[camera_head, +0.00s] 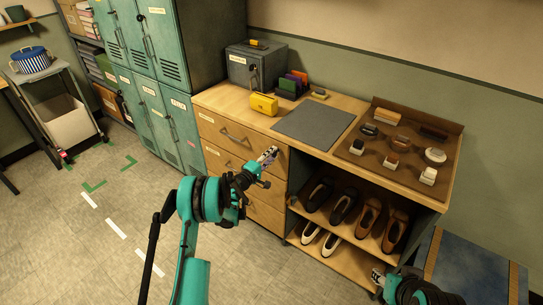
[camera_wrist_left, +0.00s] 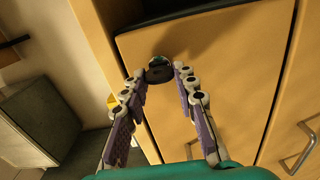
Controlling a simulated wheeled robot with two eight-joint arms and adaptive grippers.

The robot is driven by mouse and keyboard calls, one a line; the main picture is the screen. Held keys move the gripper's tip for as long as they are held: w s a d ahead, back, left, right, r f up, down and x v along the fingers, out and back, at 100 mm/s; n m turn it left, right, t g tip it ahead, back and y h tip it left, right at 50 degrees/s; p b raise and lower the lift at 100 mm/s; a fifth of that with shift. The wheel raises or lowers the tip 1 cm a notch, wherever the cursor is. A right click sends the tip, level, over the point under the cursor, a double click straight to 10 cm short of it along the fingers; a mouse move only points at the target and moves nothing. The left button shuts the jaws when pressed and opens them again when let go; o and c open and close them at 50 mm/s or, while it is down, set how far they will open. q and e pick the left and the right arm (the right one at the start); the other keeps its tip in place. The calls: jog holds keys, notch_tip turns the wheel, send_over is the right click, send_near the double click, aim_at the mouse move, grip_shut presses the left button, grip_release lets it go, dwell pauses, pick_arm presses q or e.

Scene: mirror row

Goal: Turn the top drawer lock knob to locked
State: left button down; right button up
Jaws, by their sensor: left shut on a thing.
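The top drawer (camera_head: 215,124) is the upper wooden front of the cabinet, with a metal bar handle (camera_head: 233,135). In the left wrist view the drawer front (camera_wrist_left: 215,75) fills the middle, and a dark round lock knob (camera_wrist_left: 159,72) sits between my left fingertips. My left gripper (camera_head: 270,154) is at the right end of the top drawer and is shut on the knob; it also shows in the left wrist view (camera_wrist_left: 160,75). In the head view the gripper hides the knob. Its turn position cannot be told. My right gripper (camera_head: 377,275) is low at the bottom right, its jaw state unclear.
The cabinet top (camera_head: 345,112) carries a grey mat (camera_head: 314,121), a yellow box (camera_head: 263,104), a grey safe-like box (camera_head: 256,68) and a brown tray (camera_head: 449,140) of small items. Shoes (camera_head: 343,205) stand on open shelves to the right. Teal lockers (camera_head: 165,45) stand left; floor in front is clear.

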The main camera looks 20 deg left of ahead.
dwell(0.4)
pick_arm(q)
jog(key=c, duration=1.2)
grip_release()
jog(key=v, duration=1.2)
